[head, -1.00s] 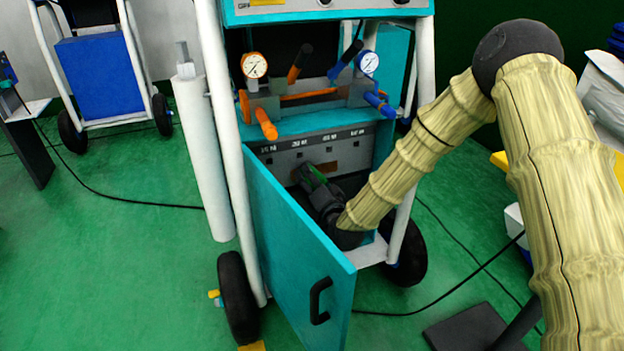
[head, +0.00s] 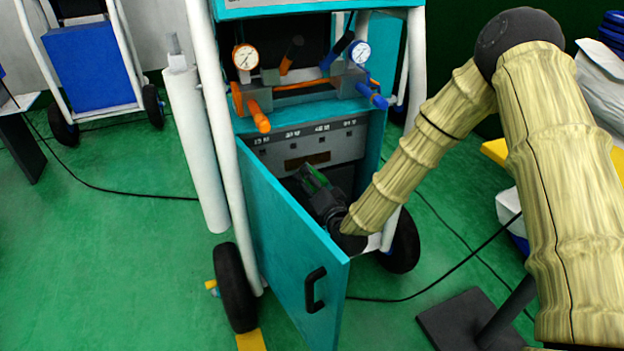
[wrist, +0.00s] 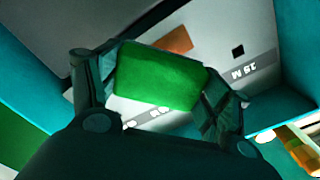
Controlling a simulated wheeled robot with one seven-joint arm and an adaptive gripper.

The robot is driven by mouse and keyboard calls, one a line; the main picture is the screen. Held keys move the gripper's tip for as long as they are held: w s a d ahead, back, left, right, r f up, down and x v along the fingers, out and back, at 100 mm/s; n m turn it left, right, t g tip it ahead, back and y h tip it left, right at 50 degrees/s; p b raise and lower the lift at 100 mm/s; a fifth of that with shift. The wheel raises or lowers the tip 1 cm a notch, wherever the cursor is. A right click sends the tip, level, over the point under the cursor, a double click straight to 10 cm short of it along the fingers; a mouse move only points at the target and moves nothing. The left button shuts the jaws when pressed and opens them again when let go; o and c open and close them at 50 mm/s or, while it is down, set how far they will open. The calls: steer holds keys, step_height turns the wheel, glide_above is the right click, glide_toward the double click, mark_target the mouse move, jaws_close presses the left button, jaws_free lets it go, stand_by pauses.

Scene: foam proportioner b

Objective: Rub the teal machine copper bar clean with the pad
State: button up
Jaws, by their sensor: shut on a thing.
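The teal machine (head: 345,112) stands with its lower door (head: 290,245) swung open. Inside, a grey panel carries the copper bar (head: 307,160), a short brown strip below a row of printed labels. The bar also shows in the wrist view (wrist: 172,42), partly hidden behind the pad. My gripper (head: 320,186) is inside the compartment, shut on the green pad (wrist: 160,78). The pad also shows in the head view (head: 312,178), just below the bar. A gap appears between pad and bar; its depth is hard to judge.
Two gauges, orange and blue handles (head: 262,118) sit above the compartment. The open door with its black handle (head: 315,290) stands left of my arm. A white post and black wheel (head: 402,242) are to the right. A black cable crosses the green floor.

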steer(key=shift+s, duration=0.1)
steer(key=shift+v, duration=1.4)
